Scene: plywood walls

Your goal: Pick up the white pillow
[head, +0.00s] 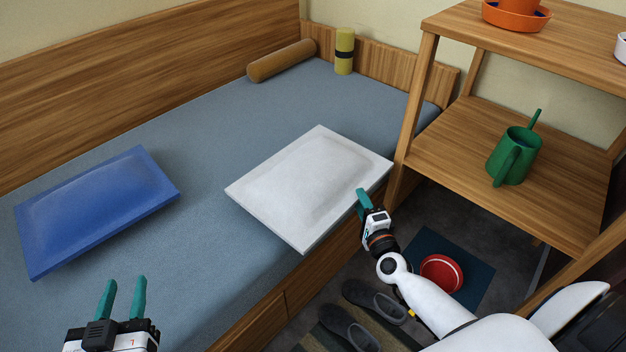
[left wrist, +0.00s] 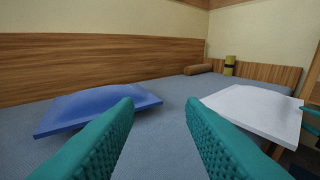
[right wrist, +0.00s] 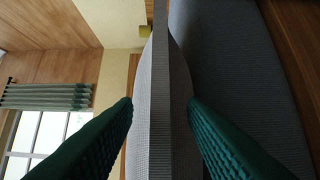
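The white pillow (head: 308,180) lies flat on the grey-blue bed, near its front edge. It also shows at the right of the left wrist view (left wrist: 258,105). My right gripper (head: 362,205) is at the pillow's front right edge. In the right wrist view, the pillow's edge (right wrist: 160,120) stands between the two open fingers, one on each side, with a gap visible. The lower finger is mostly hidden in the head view. My left gripper (head: 124,290) is open and empty above the bed at the lower left, apart from both pillows.
A blue pillow (head: 97,208) lies on the bed at left. A brown bolster (head: 282,61) and a yellow roll (head: 344,52) are at the far end. A wooden shelf (head: 470,150) with a green watering can (head: 514,155) stands close right of my right gripper. Slippers (head: 374,300) and a red bowl (head: 441,273) are on the floor.

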